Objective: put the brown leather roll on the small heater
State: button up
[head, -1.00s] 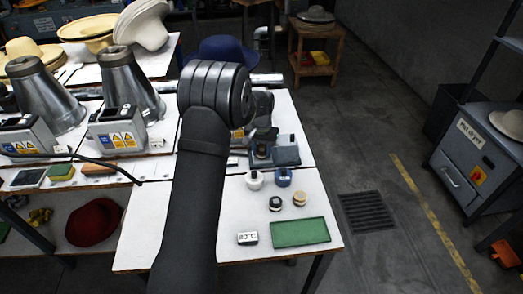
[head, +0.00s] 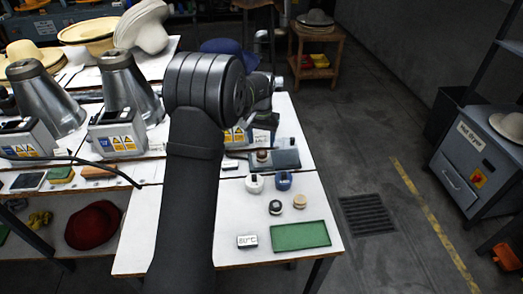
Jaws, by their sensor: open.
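A small brown roll-like thing (head: 262,155), which looks like the leather roll, stands on the left part of a flat dark grey plate (head: 288,159) on the bench. This plate looks like the small heater, with a small display at its left. My gripper (head: 266,123) is behind and above the brown thing, apart from it, and partly hidden by my arm. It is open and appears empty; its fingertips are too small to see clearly.
A white pot (head: 254,183), a blue pot (head: 283,180), a black-and-white roll (head: 275,207) and a beige roll (head: 299,201) stand in front of the plate. A green tray (head: 300,236) and a temperature display (head: 247,241) lie nearer. Metal cones (head: 128,85) stand at left.

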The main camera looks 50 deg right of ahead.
aim_at(262, 154)
notch_tip(262, 154, up, 5)
jog(key=shift+f, duration=0.1)
dwell(0.4)
notch_tip(262, 154, down, 11)
jog(key=shift+f, duration=0.2)
dwell(0.3)
jog(key=shift+o, duration=0.4)
